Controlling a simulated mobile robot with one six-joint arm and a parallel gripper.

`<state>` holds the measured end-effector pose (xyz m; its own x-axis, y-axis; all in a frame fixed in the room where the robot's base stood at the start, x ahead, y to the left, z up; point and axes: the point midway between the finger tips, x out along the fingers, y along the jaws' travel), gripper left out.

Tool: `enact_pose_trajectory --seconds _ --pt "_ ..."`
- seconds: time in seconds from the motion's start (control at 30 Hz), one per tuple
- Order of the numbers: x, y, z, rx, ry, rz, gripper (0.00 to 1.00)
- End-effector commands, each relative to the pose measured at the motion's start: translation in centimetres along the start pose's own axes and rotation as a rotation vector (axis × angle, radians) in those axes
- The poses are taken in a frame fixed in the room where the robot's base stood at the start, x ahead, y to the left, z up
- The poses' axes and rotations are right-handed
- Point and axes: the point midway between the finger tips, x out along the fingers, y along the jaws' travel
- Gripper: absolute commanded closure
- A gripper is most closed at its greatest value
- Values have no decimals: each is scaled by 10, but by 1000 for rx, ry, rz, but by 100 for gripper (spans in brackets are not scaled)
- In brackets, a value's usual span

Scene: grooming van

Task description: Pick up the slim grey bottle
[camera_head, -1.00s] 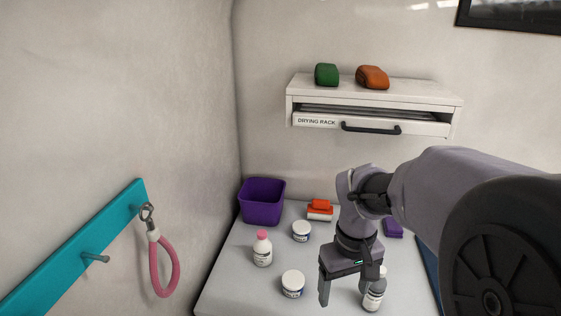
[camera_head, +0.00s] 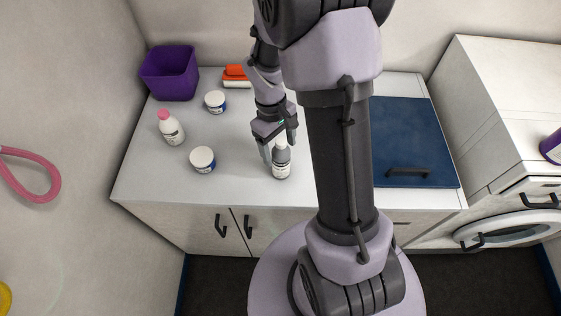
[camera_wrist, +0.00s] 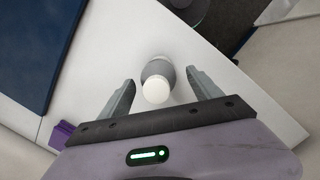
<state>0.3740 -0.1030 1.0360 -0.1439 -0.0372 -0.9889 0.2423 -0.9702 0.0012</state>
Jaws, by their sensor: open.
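The slim grey bottle (camera_head: 281,164) stands upright on the white counter near its front edge, with a white label. In the wrist view the bottle (camera_wrist: 158,70) shows from above with its white cap towards me. My gripper (camera_head: 279,150) is open over the bottle, fingers pointing down. In the wrist view the gripper (camera_wrist: 160,80) has one finger on each side of the bottle, with a visible gap on both sides. The upper part of the bottle is partly hidden by the gripper in the head view.
A purple bin (camera_head: 170,73) and an orange-and-white item (camera_head: 236,76) are behind. A blue panel (camera_head: 412,143) lies right. A purple block (camera_wrist: 62,135) shows in the wrist view.

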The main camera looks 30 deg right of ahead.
Motion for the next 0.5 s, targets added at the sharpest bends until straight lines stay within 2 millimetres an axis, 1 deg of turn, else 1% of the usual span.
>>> enact_pose_trajectory --seconds 0.03,0.13,0.2,0.4,0.47,0.5 --pt "15 -1 0 0 -4 -2 26" --pt "31 0 0 1 -2 -1 26" --pt "36 0 0 1 -2 -1 26" --pt "35 0 0 1 0 0 26" --pt "35 0 0 1 0 0 36" --pt "35 0 0 1 0 0 44"
